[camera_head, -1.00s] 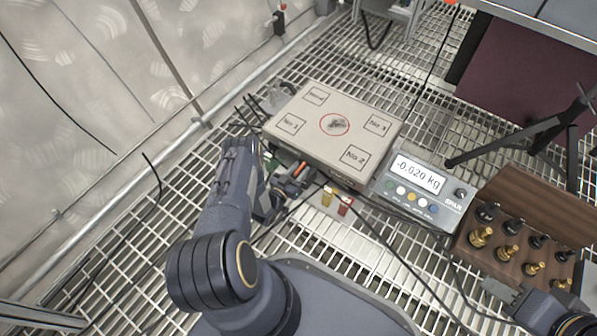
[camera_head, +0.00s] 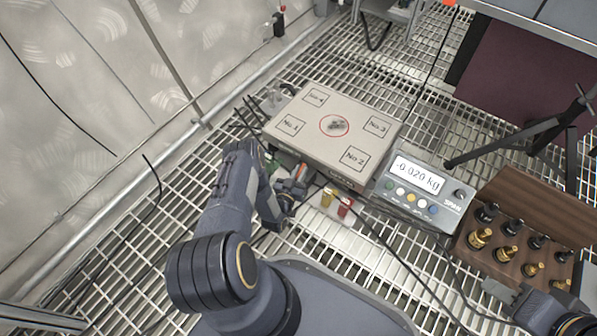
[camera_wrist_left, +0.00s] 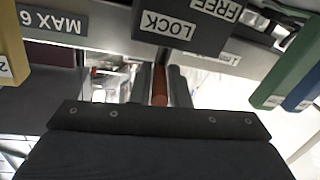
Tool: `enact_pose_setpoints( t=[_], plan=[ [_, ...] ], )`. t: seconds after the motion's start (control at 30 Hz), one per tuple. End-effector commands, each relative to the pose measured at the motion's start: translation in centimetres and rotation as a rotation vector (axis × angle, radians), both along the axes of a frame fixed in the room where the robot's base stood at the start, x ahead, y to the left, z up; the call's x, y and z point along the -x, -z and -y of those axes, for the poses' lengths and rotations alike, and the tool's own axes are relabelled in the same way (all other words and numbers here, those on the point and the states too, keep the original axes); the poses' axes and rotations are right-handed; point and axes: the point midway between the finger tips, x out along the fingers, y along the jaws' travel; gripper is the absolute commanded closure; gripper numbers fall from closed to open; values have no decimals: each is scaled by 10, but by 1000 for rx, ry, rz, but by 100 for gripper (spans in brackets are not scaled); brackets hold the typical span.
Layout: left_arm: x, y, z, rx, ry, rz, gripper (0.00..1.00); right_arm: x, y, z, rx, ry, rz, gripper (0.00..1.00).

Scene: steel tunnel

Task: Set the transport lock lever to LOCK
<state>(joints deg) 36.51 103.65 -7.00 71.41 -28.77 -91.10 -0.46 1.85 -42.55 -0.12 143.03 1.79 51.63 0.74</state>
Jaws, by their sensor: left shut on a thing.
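The scale platform (camera_head: 335,125) has a red circle and numbered squares on top. My left gripper (camera_head: 293,188) is low at its front edge, by a small orange-red part. In the left wrist view the lever (camera_wrist_left: 160,86) is a reddish-brown bar between the two grey fingers (camera_wrist_left: 162,88), and the gripper is shut on it. The LOCK label (camera_wrist_left: 167,26) appears upside down just above the lever; the FREE label (camera_wrist_left: 222,8) is further right. The lever's pivot is hidden. Part of my right arm (camera_head: 548,309) shows at lower right; its jaws are not clear.
A display box (camera_head: 425,185) reads -0.020 kg. A wooden case of brass weights (camera_head: 520,225) stands right of it. Yellow (camera_head: 327,197) and red (camera_head: 345,207) blocks sit near my gripper. Cables cross the grating. A black tripod (camera_head: 545,130) stands at right.

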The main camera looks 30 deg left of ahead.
Motion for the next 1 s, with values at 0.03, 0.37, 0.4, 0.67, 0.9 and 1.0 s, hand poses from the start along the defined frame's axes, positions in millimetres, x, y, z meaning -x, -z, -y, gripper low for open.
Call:
enact_pose_setpoints(
  t=[0.03, 0.37, 0.4, 0.67, 0.9, 1.0],
  plan=[
    [1, 1, 4, 8, -32, -2, 100, 0, -1, 0, 0, 0, 0, 64],
    [-1, 1, 12, 6, -239, -3, 100, 0, 0, 0, 0, 0, 0, 64],
    [-1, 1, 12, 6, -258, -3, 100, 0, 0, 0, 0, 0, 0, 64],
    [-3, 1, 14, 4, -332, -1, 100, 0, 1, 0, 0, 0, 0, 64],
    [-3, 1, 14, 3, -344, -3, 100, 0, 1, 0, 0, 0, 0, 64],
    [-3, 1, 14, 4, -343, -2, 100, 0, 1, 0, 0, 0, 0, 64]
  ],
)
